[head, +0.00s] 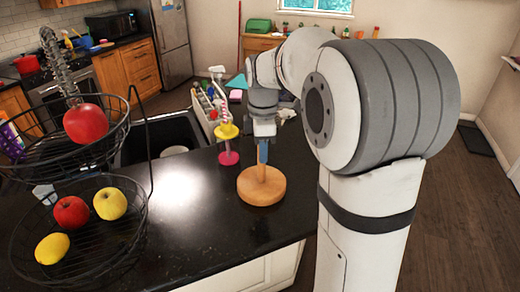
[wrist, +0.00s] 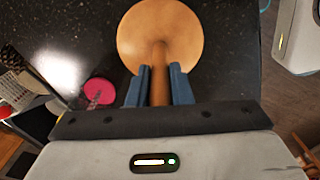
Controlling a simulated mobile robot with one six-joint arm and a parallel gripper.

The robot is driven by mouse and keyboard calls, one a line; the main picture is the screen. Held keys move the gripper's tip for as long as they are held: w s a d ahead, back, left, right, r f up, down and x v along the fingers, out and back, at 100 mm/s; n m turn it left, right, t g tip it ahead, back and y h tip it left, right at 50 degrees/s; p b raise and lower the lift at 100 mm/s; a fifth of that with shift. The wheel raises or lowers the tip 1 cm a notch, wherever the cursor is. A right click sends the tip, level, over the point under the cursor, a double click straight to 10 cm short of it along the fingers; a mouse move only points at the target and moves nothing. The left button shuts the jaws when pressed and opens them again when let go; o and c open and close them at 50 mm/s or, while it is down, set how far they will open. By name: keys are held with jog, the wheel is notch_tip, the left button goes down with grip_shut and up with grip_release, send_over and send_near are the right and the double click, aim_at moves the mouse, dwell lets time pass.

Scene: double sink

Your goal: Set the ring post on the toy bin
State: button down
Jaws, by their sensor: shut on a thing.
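The ring post is a round orange-brown wooden base (head: 261,186) with an upright wooden post. It also shows in the wrist view (wrist: 160,30), base ahead of the fingers. My gripper (head: 263,152) is shut on the post, one blue finger on each side, as the wrist view shows (wrist: 159,88). The base is at or just above the dark counter; I cannot tell if it touches. A white open bin (head: 207,116) with colourful items, perhaps the toy bin, is behind and left of the post, past the sink. Its inside is partly hidden.
A pink-based stand with a yellow top (head: 228,157) is left of the ring post. The sink (head: 160,138) lies farther left. A two-tier black wire fruit basket (head: 140,225) stands at the left. The counter (head: 205,235) in front is clear.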

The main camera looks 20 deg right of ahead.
jog(key=c, duration=1.3)
grip_release()
jog(key=shift+w+f, duration=0.1)
